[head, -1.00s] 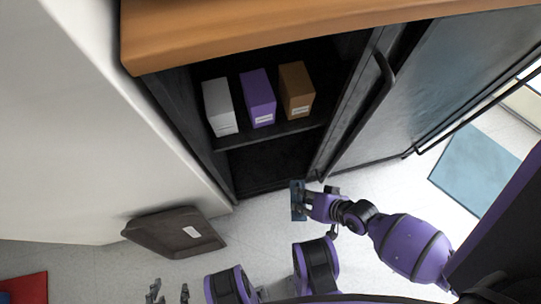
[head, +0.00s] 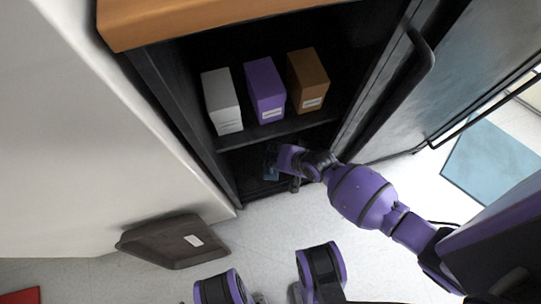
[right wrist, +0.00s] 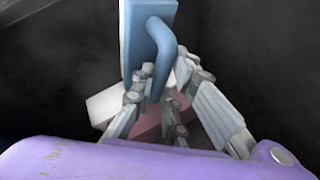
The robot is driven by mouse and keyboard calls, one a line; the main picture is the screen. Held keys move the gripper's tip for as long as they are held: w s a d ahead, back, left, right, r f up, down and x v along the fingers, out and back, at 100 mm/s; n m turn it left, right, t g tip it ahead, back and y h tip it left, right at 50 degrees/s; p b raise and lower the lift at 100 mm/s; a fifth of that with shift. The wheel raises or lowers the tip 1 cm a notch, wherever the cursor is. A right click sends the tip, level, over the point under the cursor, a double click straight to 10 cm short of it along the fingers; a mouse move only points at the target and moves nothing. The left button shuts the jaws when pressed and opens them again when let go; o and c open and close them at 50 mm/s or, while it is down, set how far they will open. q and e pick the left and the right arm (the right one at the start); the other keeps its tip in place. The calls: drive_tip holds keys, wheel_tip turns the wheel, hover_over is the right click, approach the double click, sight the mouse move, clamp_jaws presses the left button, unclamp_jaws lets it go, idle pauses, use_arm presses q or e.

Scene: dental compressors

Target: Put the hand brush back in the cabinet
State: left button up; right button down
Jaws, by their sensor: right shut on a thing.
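The black cabinet (head: 178,112) with a wooden top stands open. My right gripper (head: 272,162) reaches into its lower compartment, below the shelf. It is shut on the blue hand brush (head: 270,173), which is small and dark in the head view. In the right wrist view the hand brush (right wrist: 148,38) shows as a blue slab with a curved blue handle, upright between the fingers of the right gripper (right wrist: 155,95). A pale block and a pinkish part show behind the fingers; I cannot tell what they are.
White, purple (head: 265,88) and brown boxes stand on the shelf above. The open cabinet door (head: 415,95) is at the right. A brown tray-like bin (head: 165,240) stands on the floor at left. A white wall borders the cabinet's left side.

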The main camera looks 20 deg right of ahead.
drive_tip(key=shift+b+x, duration=0.35)
drive_tip(key=shift+x, duration=0.65)
drive_tip(key=f, duration=0.1)
drive_tip(key=f+b, duration=0.1)
drive_tip(key=f, duration=0.1)
drive_tip(key=shift+w+f+b, duration=0.2)
drive_tip(key=shift+w+b, duration=0.1)
drive_tip(key=shift+b, duration=0.1)
drive_tip(key=shift+r, duration=0.15)
drive_tip(key=c, duration=1.7)
unclamp_jaws()
drive_tip(key=shift+d, duration=0.1)
drive_tip(key=shift+c, duration=0.2)
